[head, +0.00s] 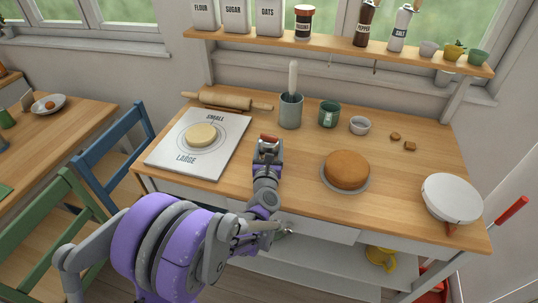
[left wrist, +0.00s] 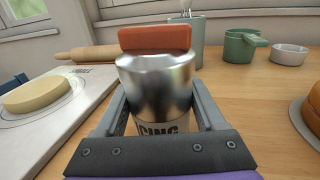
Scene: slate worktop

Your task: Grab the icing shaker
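The icing shaker (left wrist: 155,85) is a metal-topped shaker with a rust-red block-like top and a pale label reading "CING" in the left wrist view. It stands upright between the two fingers of my left gripper (left wrist: 158,108). The fingers flank it closely on both sides, but I cannot make out whether they press on it. The palm bar hides its lower part. In the head view, the shaker's red top (head: 269,138) shows at the end of my left gripper (head: 268,150), over the middle of the worktop. My right gripper is not in view.
A pastry board (head: 225,137) with dough (head: 202,135) lies left of the shaker. A rolling pin (head: 225,101), utensil pot (head: 291,112), green mug (head: 329,114) and small bowl (head: 359,125) stand behind. A cake (head: 347,168) sits right; a white lidded pan (head: 452,197) is farther right.

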